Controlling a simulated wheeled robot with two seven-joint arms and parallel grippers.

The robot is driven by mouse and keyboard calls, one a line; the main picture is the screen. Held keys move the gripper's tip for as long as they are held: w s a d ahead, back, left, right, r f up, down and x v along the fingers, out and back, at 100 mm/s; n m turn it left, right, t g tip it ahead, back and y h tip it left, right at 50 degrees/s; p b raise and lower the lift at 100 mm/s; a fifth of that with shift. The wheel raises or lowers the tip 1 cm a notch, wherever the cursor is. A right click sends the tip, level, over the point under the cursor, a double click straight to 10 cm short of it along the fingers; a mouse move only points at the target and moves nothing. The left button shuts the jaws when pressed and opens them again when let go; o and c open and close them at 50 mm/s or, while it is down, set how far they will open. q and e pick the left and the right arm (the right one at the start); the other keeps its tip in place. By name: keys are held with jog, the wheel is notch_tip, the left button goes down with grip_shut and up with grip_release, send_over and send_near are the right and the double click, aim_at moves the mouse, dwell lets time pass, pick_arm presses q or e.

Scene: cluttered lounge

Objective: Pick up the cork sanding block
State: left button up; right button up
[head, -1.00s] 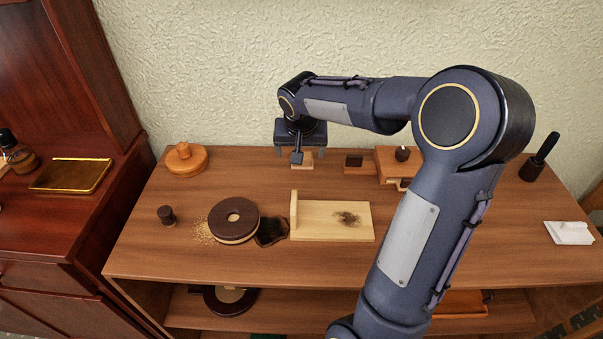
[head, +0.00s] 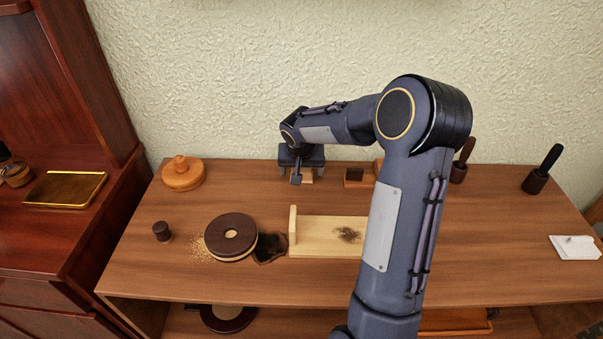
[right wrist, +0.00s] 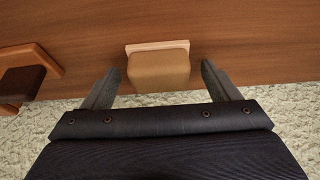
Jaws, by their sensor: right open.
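The cork sanding block (right wrist: 160,70) is a tan block with a paler strip along one edge, and it sits on the wooden tabletop near the wall. In the head view only a small part of the block (head: 307,175) shows under my right gripper (head: 301,172). In the right wrist view my right gripper (right wrist: 161,68) is open, one finger on each side of the block, with a visible gap at both sides. My left gripper is not in view.
A dark block on a wooden holder (head: 354,176) stands just right of my gripper. A round wooden lidded piece (head: 183,174) is at the left. A round dark stone (head: 231,237) and a pale wooden board (head: 315,238) lie in front. The wall is close behind.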

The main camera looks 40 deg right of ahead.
jog(key=c, duration=1.1)
jog(key=shift+r, duration=0.1)
jog(key=shift+r, duration=0.55)
jog(key=s+a+r, duration=0.9)
jog(key=s+r, duration=0.1)
jog(key=r, duration=0.1)
jog(key=shift+s+r, duration=0.35)
jog(key=shift+s, duration=0.05)
